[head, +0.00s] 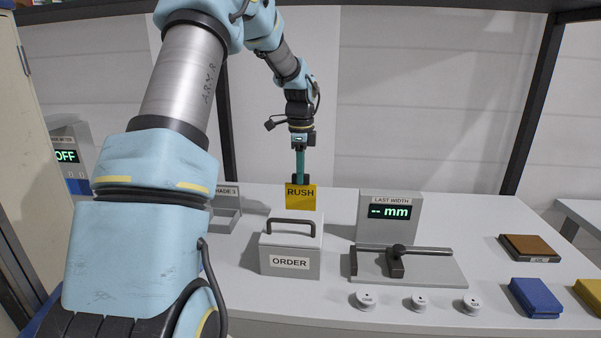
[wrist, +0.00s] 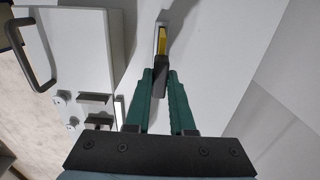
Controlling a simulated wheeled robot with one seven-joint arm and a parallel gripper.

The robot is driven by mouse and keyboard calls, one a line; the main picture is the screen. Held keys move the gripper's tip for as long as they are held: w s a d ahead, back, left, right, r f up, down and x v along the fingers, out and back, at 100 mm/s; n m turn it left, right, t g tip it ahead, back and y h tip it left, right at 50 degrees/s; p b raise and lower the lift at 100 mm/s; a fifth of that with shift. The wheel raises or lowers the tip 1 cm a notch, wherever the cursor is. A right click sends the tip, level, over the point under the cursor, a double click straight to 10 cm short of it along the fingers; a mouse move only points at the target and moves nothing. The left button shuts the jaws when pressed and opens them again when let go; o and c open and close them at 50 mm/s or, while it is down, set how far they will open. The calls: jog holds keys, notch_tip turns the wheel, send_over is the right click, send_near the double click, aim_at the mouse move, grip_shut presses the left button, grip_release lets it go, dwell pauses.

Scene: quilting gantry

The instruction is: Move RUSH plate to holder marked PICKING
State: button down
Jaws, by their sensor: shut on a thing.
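The RUSH plate (head: 300,197) is a yellow plate with dark lettering, upright and facing the head camera, just behind the ORDER box. In the wrist view the plate (wrist: 163,42) shows nearly edge-on as a yellow strip beyond the green fingers of my gripper (wrist: 160,80). The plate's lower edge is hidden behind the box in the head view, and I cannot tell whether it touches anything. No holder with a readable PICKING label is in view.
The grey ORDER box (head: 290,262) with a dark handle stands in front of the plate. A LAST WIDTH display (head: 389,218) and a clamp fixture (head: 410,268) are to the right. A shade tray (head: 226,222) is at left. Round knobs and coloured blocks line the front right.

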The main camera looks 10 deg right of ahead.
jog(key=shift+f+b, duration=0.95)
jog(key=shift+f, duration=1.2)
jog(key=c, duration=0.7)
grip_release()
jog(key=shift+r, duration=0.1)
notch_tip(320, 180, up, 11)
jog(key=b, duration=0.2)
jog(key=shift+b, duration=0.35)
jog(key=shift+s, duration=0.1)
